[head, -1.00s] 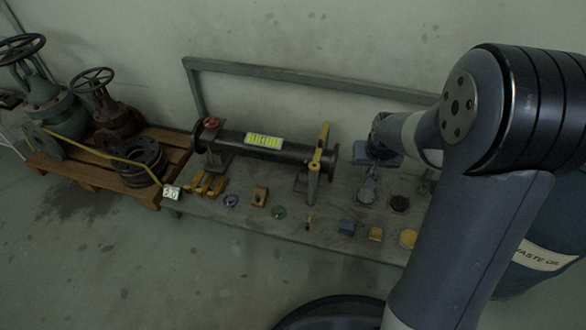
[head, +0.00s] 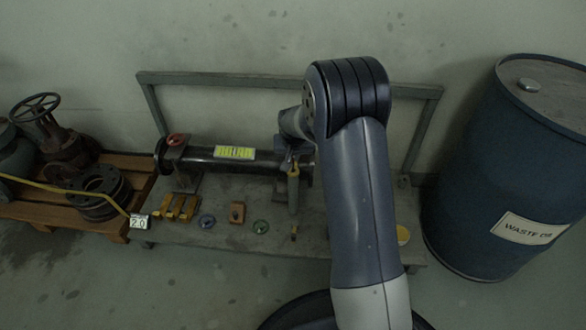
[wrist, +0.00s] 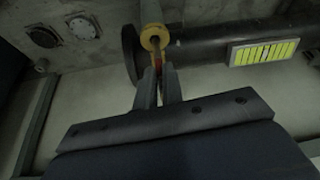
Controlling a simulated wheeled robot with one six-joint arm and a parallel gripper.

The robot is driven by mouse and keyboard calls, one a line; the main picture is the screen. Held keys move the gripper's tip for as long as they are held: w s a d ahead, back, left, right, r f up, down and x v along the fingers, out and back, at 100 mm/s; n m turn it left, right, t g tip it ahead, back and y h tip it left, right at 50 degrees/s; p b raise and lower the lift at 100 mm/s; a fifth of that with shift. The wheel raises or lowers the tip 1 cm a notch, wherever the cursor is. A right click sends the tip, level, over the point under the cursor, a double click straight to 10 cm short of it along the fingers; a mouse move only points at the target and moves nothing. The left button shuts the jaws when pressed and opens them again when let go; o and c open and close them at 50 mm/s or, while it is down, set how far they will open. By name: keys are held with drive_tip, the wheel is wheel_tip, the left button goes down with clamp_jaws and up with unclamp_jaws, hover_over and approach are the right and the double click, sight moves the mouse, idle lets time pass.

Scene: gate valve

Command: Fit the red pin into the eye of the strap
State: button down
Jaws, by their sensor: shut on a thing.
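In the wrist view my gripper (wrist: 159,80) is shut on the red pin (wrist: 157,63), of which a small red part shows between the fingertips. The strap stands by the right end of the black pipe (head: 200,157).
The pipe carries a yellow-green label (head: 234,153) and lies over a grey bench (head: 225,240). Yellow blocks (head: 180,208), discs and small parts lie along the bench front. A blue waste oil drum (head: 500,170) stands right. A pallet with valves (head: 60,205) stands left.

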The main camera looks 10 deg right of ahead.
sight(293, 166)
wheel_tip(293, 166, down, 4)
drive_tip(key=shift+f+b, duration=0.1)
drive_tip(key=shift+b, duration=0.75)
drive_tip(key=c, duration=1.5)
unclamp_jaws()
drive_tip(key=shift+c, duration=0.2)
drive_tip(key=p+v, duration=0.5)
drive_tip(key=v, duration=0.7)
